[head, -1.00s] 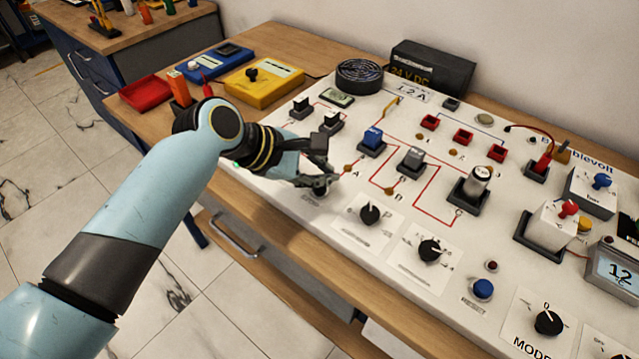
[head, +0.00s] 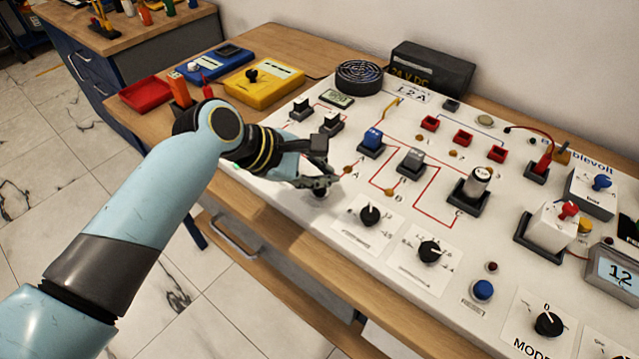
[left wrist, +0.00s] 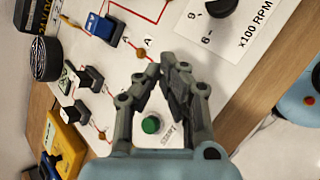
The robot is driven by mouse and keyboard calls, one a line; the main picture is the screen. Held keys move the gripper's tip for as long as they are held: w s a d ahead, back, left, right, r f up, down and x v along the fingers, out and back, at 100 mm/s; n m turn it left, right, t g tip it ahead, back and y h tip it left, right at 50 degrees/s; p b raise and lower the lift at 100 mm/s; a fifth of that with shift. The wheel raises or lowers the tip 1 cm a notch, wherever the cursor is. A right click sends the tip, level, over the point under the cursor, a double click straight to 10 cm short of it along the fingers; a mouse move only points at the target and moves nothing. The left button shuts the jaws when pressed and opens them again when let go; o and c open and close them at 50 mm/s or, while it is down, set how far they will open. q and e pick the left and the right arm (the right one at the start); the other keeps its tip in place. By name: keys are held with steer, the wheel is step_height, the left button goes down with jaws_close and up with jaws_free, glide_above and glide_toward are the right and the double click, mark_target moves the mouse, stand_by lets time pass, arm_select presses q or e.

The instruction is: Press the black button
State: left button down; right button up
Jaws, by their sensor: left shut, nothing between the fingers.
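My left gripper (head: 326,184) is shut and empty, low over the front left part of the white panel (head: 285,217). In the left wrist view its fingertips (left wrist: 165,72) are together above the panel; I cannot tell whether they touch it. A small dark round shape shows just under the fingertips in the head view; I cannot tell whether it is the black button. The left wrist view shows no clear black button; the fingers hide part of the panel. A green button (left wrist: 151,124) shows between the finger bases. My right gripper is not in view.
Black knobs (head: 370,215) (head: 430,251) and a blue button (head: 483,290) lie to the right. Behind are black switches (head: 332,123), a blue rocker (head: 372,139) and a grey one (head: 411,158). A yellow box (head: 264,83) stands at the back left.

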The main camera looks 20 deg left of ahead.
arm_select(q)
steer(key=shift+f, duration=0.1)
steer(key=shift+f, duration=0.25)
steer(key=shift+f, duration=0.55)
stand_by(0.7)
stand_by(0.3)
steer(key=shift+r+p, duration=0.95)
steer(key=shift+p, duration=0.3)
